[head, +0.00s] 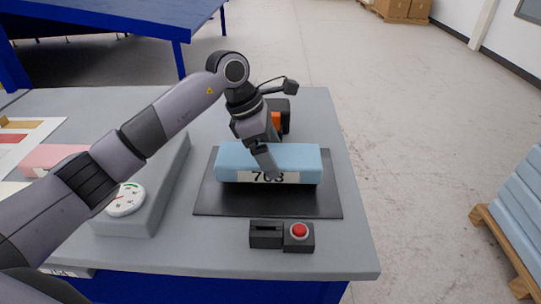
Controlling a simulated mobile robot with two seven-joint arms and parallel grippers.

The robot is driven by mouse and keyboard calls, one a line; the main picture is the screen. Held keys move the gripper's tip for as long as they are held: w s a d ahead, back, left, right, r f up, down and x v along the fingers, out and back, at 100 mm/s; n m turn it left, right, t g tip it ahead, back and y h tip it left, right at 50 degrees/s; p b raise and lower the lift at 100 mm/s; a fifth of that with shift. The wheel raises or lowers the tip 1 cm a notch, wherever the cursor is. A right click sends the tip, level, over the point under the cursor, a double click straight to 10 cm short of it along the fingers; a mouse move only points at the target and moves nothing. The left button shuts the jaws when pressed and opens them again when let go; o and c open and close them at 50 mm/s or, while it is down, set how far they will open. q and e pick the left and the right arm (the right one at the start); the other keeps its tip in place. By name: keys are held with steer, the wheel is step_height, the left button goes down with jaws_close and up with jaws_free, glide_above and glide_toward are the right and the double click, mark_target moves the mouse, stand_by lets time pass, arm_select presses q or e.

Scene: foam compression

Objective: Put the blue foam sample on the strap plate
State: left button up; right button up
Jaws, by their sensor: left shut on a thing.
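The blue foam sample (297,159) is a long light-blue block with a white number label on its front face, partly hidden by a finger. It lies level over the dark flat plate (225,203), which looks like the strap plate. I cannot tell whether its underside touches the plate. The far finger is hidden behind the block. My right gripper is not in view.
A black and orange device (283,115) stands behind the plate. A black box with a red button (299,231) is in front. A grey unit with a dial (126,200) and a pink block (52,158) are at left. The table's right edge is close by.

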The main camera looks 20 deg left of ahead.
arm_select(q)
steer(key=shift+f, duration=0.95)
steer(key=shift+f, duration=0.2)
steer(key=o, duration=0.8)
steer(key=shift+r, duration=0.1)
steer(key=shift+r, duration=0.1)
steer(key=b+v, duration=0.1)
steer(key=v, duration=1.1)
